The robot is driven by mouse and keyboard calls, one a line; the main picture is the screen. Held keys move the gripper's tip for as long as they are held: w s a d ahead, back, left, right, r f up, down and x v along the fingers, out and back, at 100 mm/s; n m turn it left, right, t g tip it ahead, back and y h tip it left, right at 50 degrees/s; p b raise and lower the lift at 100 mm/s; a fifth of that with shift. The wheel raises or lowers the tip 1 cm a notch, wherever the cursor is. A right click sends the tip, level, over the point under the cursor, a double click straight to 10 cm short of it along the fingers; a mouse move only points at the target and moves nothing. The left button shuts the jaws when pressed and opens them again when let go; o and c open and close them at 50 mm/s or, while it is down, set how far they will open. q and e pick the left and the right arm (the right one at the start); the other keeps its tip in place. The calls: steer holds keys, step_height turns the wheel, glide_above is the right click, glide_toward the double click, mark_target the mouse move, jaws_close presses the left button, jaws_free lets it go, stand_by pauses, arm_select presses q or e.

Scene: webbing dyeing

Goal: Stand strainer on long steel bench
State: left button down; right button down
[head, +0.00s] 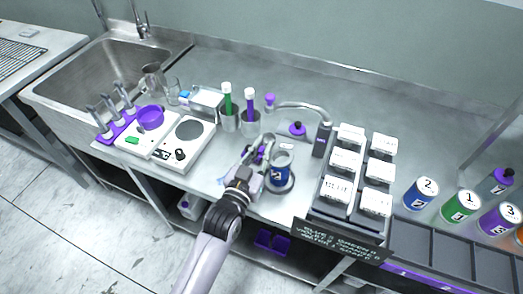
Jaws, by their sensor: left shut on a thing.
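My left gripper (259,154) reaches over the steel bench (330,82) from the front. It is shut on a small purple-and-grey thing, mostly hidden by the fingers; I cannot tell whether this is the strainer. A blue-labelled can (281,173) stands just right of the gripper on a round dark base; I cannot tell whether they touch. I cannot make out a strainer for certain elsewhere. My right gripper is not in view.
A sink (90,75) is at the left. The bench's back strip is clear.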

arm_select(q)
steer(key=shift+w+r, duration=0.1)
steer(key=shift+w, duration=0.05)
steer(key=shift+s, duration=0.25)
steer(key=c, duration=1.9)
jaws_free()
steer(key=shift+o, duration=1.2)
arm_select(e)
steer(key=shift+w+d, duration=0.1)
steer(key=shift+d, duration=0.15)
